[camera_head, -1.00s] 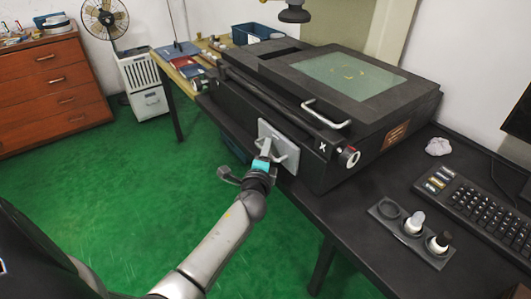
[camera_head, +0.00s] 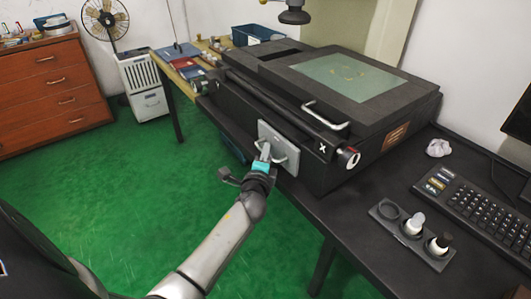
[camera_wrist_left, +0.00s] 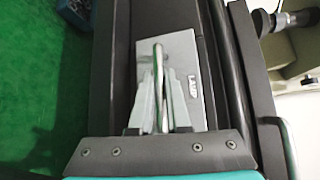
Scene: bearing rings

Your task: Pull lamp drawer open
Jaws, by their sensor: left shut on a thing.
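The lamp drawer (camera_head: 279,138) has a light grey front plate on the near side of the black machine. In the left wrist view its plate (camera_wrist_left: 187,60) carries the word LAMP beside a metal bar handle (camera_wrist_left: 158,58). My left gripper (camera_head: 265,152) is at this plate in the head view. In the left wrist view the two fingers of my left gripper (camera_wrist_left: 158,98) are shut on the handle, one on each side. The plate looks about flush with the machine's side. My right gripper is in neither view.
The black machine (camera_head: 390,105) has a glass top (camera_head: 348,77) and another handle (camera_head: 326,117) above the drawer. A holder with two bulb-like pieces (camera_head: 410,233) and a keyboard (camera_head: 480,200) lie on the dark table to the right. Green floor (camera_head: 130,190) is free at the left.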

